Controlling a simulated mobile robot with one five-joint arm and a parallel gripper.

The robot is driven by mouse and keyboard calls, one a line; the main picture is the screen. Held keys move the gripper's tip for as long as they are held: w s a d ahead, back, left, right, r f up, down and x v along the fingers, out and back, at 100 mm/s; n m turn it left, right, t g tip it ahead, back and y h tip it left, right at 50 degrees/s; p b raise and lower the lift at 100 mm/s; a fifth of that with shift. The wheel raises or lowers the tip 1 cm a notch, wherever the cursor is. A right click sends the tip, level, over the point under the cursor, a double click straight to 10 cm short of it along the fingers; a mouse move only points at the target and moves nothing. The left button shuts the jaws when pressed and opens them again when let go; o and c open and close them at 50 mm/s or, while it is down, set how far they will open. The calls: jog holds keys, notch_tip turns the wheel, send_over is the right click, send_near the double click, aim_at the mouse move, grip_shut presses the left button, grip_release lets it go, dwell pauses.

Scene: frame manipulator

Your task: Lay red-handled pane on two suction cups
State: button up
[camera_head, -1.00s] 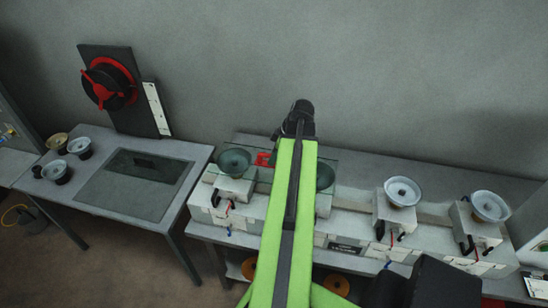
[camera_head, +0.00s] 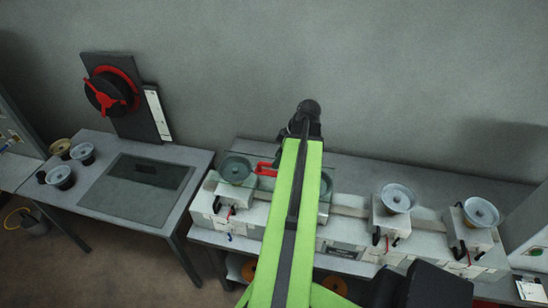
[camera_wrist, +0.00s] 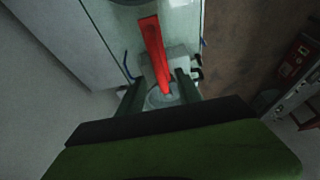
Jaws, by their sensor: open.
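The red handle (camera_head: 266,169) of the clear pane shows just left of my arm in the head view. The pane's glass is hard to make out; it appears to lie over the left suction cup (camera_head: 236,169) and the second cup (camera_head: 325,186), which my arm partly covers. I cannot tell whether it touches both. In the wrist view the red handle (camera_wrist: 152,50) runs lengthwise, its lower end between the fingers. My gripper (camera_wrist: 158,90) is open, with space on both sides of the handle. In the head view my arm hides the fingers.
Two more suction cups (camera_head: 397,197) (camera_head: 481,211) stand on the bench at the right. A side table (camera_head: 200,160) at the left holds a dark plate (camera_head: 140,190) and several small cups. A black panel with a red wheel (camera_head: 110,92) stands behind it.

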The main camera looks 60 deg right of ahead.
jog(key=s+d, duration=0.1)
jog(key=s, duration=0.2)
jog(key=s+d, duration=0.1)
jog(key=s, duration=0.3)
jog(key=s+d, duration=0.1)
jog(key=s, duration=0.3)
jog(key=shift+s+d+f+b, duration=0.1)
jog(key=shift+s+d+b, duration=0.05)
jog(key=shift+d+b, duration=0.2)
